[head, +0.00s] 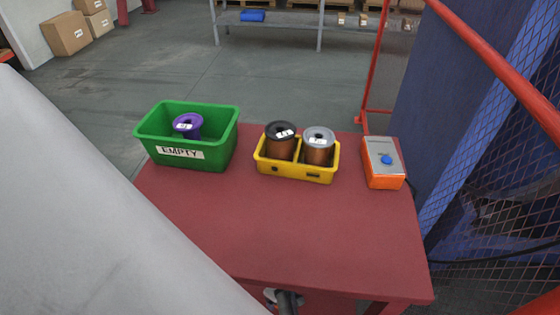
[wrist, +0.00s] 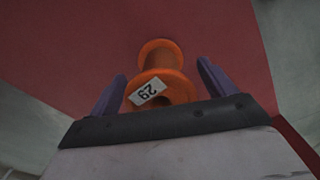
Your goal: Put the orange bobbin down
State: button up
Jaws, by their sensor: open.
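The orange bobbin (wrist: 162,80) shows in the wrist view, with a white label reading 29 on its near flange. It is between the two purple fingers of my gripper (wrist: 162,70), which are spread apart with a gap on each side. The red table top (wrist: 80,40) is behind it; the bobbin seems to stand on it, but the contact is hard to see. In the head view neither the bobbin nor my gripper shows; my grey arm covers the lower left.
On the red table (head: 320,225) are a green bin (head: 222,150) labelled EMPTY with a purple bobbin (head: 188,124), a yellow tray (head: 297,174) with two copper-coloured bobbins (head: 281,143), and an orange box (head: 383,181) with a blue button. The table's front middle is clear. A red-framed mesh guard (head: 500,170) stands right.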

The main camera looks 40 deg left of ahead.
notch_tip(320, 180, up, 12)
jog(key=p, duration=0.1)
jog(key=shift+r, duration=0.2)
dwell(0.3)
dwell(0.5)
